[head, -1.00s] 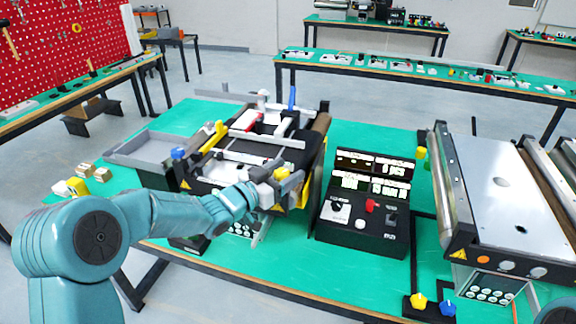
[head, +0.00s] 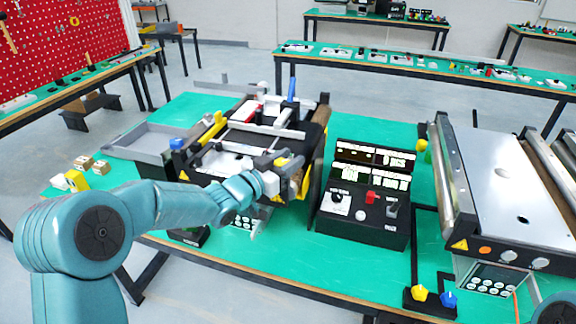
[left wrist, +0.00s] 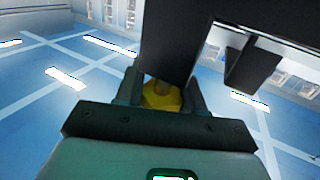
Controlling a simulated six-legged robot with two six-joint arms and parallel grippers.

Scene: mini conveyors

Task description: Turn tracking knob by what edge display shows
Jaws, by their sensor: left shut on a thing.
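My left gripper (head: 280,168) is at the near right corner of the left mini conveyor (head: 262,137). It is shut on a yellow knob (head: 283,161); the left wrist view shows the yellow knob (left wrist: 161,96) between the fingers, partly hidden by them and by a dark bracket (left wrist: 185,40). A black console (head: 362,205) stands right of this conveyor. Its lit display panels (head: 372,170) show text too small to read. The console carries a dark dial (head: 337,197), a red knob (head: 371,196) and a switch (head: 392,204). My right gripper is not in view.
A second conveyor (head: 500,175) stands on the right, with a yellow knob (head: 419,293) and a blue knob (head: 448,299) at its near corner. A blue knob (head: 177,144) is on the left conveyor's left side. A grey tray (head: 140,146) and small boxes lie left.

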